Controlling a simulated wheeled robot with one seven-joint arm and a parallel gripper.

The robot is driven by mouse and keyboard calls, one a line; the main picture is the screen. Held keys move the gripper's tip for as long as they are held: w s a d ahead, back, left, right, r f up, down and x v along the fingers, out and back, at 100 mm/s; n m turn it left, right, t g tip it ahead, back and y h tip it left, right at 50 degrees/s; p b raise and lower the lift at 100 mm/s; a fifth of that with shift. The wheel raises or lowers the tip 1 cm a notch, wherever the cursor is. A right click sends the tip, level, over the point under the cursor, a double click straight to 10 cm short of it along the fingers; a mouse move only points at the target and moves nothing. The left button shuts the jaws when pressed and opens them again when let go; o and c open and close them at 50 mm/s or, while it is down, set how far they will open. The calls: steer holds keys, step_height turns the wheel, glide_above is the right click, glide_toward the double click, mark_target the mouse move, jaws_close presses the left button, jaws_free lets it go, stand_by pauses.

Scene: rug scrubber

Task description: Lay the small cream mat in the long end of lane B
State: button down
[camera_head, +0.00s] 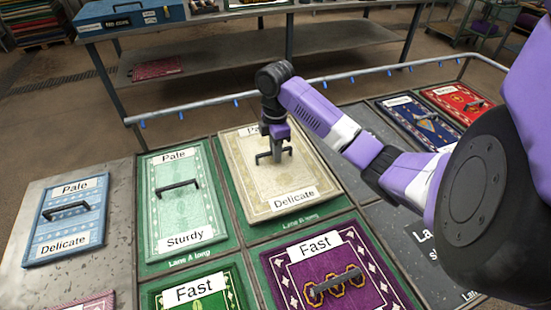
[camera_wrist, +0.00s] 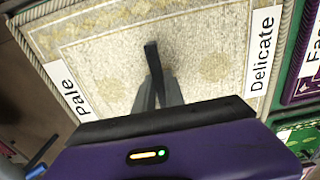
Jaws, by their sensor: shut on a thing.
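The small cream mat (camera_head: 250,182) carries a "Pale" label at its far edge and a "Delicate" label at its near edge. It is over the green bay (camera_head: 340,208) right of the pale green mat, slightly askew to the bay's edges. I cannot tell whether the mat touches the bay floor. My gripper (camera_head: 273,156) points down at the mat's middle and is shut on its dark handle. In the wrist view the mat (camera_wrist: 105,65) fills most of the picture, with the fingers on the handle.
A pale green "Pale Sturdy" mat (camera_head: 166,212) lies at left in a bay marked long. A blue "Pale Delicate" mat (camera_head: 85,225) lies further left. A purple "Fast" mat (camera_head: 292,272) and a green mat (camera_head: 170,300) lie nearer. A grey rail (camera_head: 215,98) runs behind.

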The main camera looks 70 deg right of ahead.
steer(key=shift+f, duration=1.3)
steer(key=shift+f, duration=0.15)
steer(key=c, duration=1.4)
jaws_free()
